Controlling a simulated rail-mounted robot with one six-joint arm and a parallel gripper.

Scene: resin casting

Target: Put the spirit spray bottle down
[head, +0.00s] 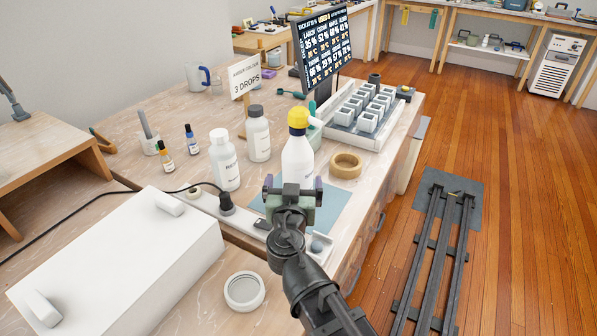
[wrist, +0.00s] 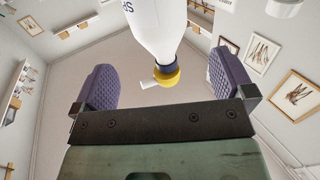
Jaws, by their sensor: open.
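The spirit spray bottle (head: 297,160) is white with a yellow spray head. In the head view it stands upright on the bench, at or just beyond the far edge of a blue mat (head: 337,208). My gripper (head: 293,187) is on the near side of the bottle, its purple-padded fingers spread apart. In the wrist view the bottle (wrist: 157,25) shows upside down between and beyond the open fingers of my gripper (wrist: 165,80), with gaps on both sides. The bottle's lower body is partly hidden behind the gripper in the head view.
Two white bottles (head: 224,162) (head: 259,135) stand left of the spray bottle. A tape roll (head: 346,167) lies close on its right. A tray of moulds (head: 385,132) is behind. A white box (head: 115,262) and a round white lid-like ring (head: 244,291) are nearer.

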